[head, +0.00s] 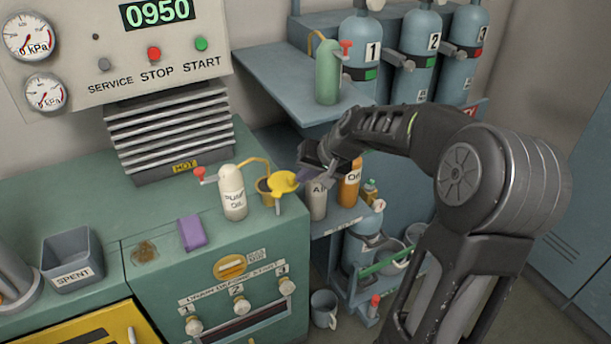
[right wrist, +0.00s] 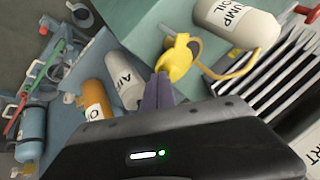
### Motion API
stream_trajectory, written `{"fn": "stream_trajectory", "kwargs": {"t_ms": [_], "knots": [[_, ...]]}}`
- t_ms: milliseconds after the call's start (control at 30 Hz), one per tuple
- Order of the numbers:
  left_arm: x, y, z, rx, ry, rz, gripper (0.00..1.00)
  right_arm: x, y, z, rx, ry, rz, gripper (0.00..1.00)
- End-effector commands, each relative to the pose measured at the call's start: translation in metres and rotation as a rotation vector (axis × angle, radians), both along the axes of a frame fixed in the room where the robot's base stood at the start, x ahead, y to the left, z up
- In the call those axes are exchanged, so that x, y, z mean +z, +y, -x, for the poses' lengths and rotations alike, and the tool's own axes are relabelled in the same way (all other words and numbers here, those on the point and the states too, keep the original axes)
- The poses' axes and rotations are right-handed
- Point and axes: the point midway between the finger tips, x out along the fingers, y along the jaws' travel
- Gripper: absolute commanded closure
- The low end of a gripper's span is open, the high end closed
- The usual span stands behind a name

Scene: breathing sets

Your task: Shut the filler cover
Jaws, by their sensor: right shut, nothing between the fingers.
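The yellow filler cover (head: 283,183) is at the back right edge of the green cabinet top. It appears tilted up beside the yellow filler neck (head: 264,187), whose dark mouth partly shows. In the right wrist view the cover (right wrist: 178,58) is just beyond my fingertips. My right gripper (head: 304,174) is shut and empty, close to the cover's right side; its purple-grey fingers also show in the right wrist view (right wrist: 160,92). I cannot tell whether they touch the cover. My left gripper is not in view.
The pump oil bottle (head: 233,192) stands left of the filler, its thin yellow spout arching over it. An air can (head: 317,199) and an orange oil bottle (head: 349,184) stand right, below my arm. A purple block (head: 192,233) and spent bin (head: 72,262) are on the cabinet.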

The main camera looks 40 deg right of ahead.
Motion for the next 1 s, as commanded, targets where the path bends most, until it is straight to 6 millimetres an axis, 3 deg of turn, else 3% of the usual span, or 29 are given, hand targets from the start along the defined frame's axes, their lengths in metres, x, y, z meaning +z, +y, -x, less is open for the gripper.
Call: {"fn": "stream_trajectory", "kwargs": {"t_ms": [567,1000], "knots": [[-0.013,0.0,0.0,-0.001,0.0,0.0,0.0,-0.002,-0.002,-0.006,0.093,0.001,0.0,1.0],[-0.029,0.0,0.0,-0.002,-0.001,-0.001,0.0,-0.002,-0.004,-0.023,0.253,0.0,-0.001,1.0]]}}
